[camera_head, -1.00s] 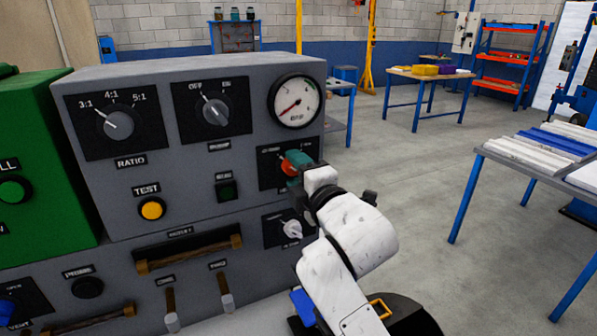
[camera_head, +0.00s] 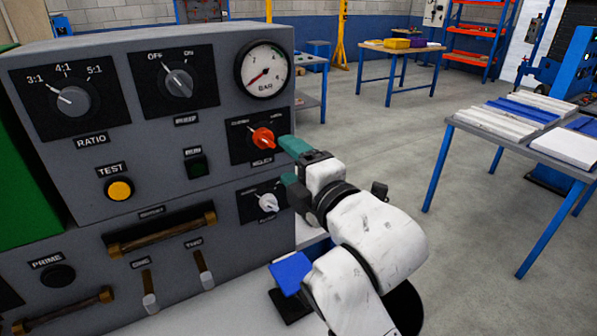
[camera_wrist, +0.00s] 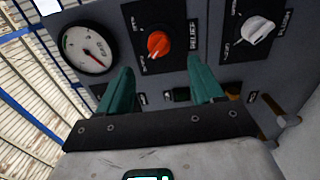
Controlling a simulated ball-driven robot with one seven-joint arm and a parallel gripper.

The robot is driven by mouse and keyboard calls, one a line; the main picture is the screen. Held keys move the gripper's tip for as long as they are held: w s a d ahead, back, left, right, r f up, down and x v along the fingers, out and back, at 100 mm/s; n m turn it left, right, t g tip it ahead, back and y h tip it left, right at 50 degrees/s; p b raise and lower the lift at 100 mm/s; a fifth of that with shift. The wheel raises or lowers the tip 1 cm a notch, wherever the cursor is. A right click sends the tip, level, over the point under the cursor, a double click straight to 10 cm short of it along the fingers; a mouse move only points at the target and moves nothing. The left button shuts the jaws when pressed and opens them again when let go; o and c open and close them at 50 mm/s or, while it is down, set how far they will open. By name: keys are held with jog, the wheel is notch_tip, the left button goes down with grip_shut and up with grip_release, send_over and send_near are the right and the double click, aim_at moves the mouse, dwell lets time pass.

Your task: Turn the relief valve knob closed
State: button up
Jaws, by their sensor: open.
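The relief valve knob (camera_head: 264,138) is red-orange and sits on a black plate at the right side of the grey panel, below the pressure gauge. In the wrist view the same relief knob (camera_wrist: 158,44) shows above and between my fingertips, on a plate labelled RELIEF. My gripper (camera_head: 291,163) has teal fingers and is just right of the panel's edge in the head view. In the wrist view my gripper (camera_wrist: 161,78) is open and empty, its fingers apart. The fingers appear clear of the knob.
A white knob (camera_head: 268,202) sits below the relief knob, close to my gripper. The pressure gauge (camera_head: 264,70) is above it. A yellow test button (camera_head: 119,189) and selector knobs are further left. Open floor and a table (camera_head: 540,154) with boards lie to the right.

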jog(key=shift+v, duration=1)
jog(key=shift+f, duration=0.1)
jog(key=s+d+f+m+g+h, duration=0.2)
jog(key=s+d+f+m, duration=0.25)
jog(key=f, duration=0.35)
jog(key=s+d+f+m+g+h, duration=0.25)
jog(key=d+f+m, duration=0.35)
jog(key=f, duration=0.3)
jog(key=s+d+f+m+g+h, duration=0.1)
jog(key=s+d+f+m+h, duration=0.25)
jog(key=d+f+m, duration=0.35)
jog(key=s+d+f+m+g, duration=0.2)
jog(key=s+d+f, duration=0.2)
jog(key=s, duration=0.4)
jog(key=s+d+f+m+g+h+p, duration=0.1)
jog(key=s+d+f+m+g, duration=0.2)
jog(key=s, duration=0.6)
jog(key=s+d+f+m+g+h, duration=0.1)
jog(key=s+d+f+m+g, duration=0.2)
jog(key=s+d+f, duration=0.2)
jog(key=s+f, duration=0.2)
jog(key=s, duration=0.2)
jog(key=shift+d+g, duration=0.15)
jog(key=shift+g, duration=0.1)
